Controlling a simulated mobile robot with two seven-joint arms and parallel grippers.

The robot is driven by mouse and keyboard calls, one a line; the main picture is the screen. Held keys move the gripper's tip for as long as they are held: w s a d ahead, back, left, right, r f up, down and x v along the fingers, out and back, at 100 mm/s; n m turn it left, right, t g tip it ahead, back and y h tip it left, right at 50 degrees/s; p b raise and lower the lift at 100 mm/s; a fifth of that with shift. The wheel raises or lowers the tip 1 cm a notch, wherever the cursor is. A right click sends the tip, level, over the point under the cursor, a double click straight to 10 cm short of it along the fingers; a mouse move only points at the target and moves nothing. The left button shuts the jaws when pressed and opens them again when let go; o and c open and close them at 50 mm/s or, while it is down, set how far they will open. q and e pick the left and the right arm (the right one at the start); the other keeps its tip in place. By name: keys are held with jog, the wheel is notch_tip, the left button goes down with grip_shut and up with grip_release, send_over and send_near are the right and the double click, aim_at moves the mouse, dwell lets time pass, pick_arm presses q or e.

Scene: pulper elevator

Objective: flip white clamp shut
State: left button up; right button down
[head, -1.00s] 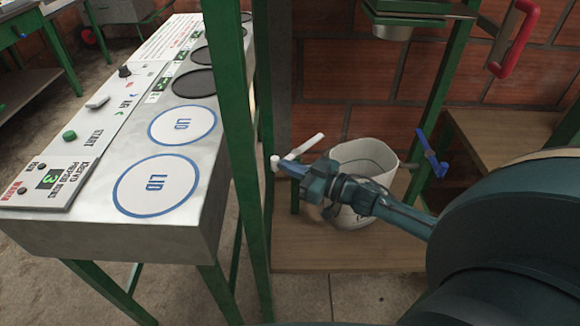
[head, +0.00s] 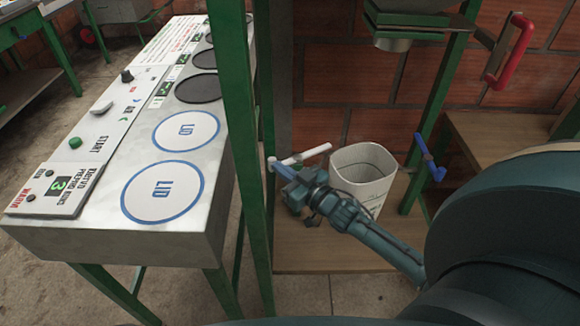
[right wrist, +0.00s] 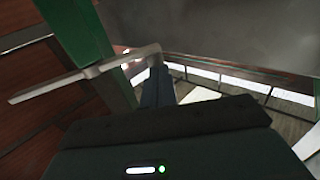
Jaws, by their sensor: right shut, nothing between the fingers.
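The white clamp (head: 308,153) is a thin white lever beside the green post left of the bucket. Its free end points right and slightly up in the head view. In the right wrist view the white lever (right wrist: 75,84) runs left from a bend near the post. My right gripper (head: 273,165) is shut and empty, its tips at the lever's left, pivot end. In the wrist view the shut fingers (right wrist: 157,82) are right by the bent end; I cannot tell whether they touch it. My left gripper is not in view.
A white bucket (head: 374,166) stands on the wooden shelf (head: 310,258) just right of the clamp. A blue clamp (head: 430,158) is on the right post. A metal control panel (head: 110,225) stands left, beyond the green post (head: 238,120). A brick wall is behind.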

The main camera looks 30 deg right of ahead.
aim_at(271, 160)
pick_arm(q)
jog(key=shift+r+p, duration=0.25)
jog(key=shift+p, duration=0.1)
pick_arm(e)
jog(key=shift+x, duration=2.05)
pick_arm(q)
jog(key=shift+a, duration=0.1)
pick_arm(e)
jog(key=shift+w, duration=0.1)
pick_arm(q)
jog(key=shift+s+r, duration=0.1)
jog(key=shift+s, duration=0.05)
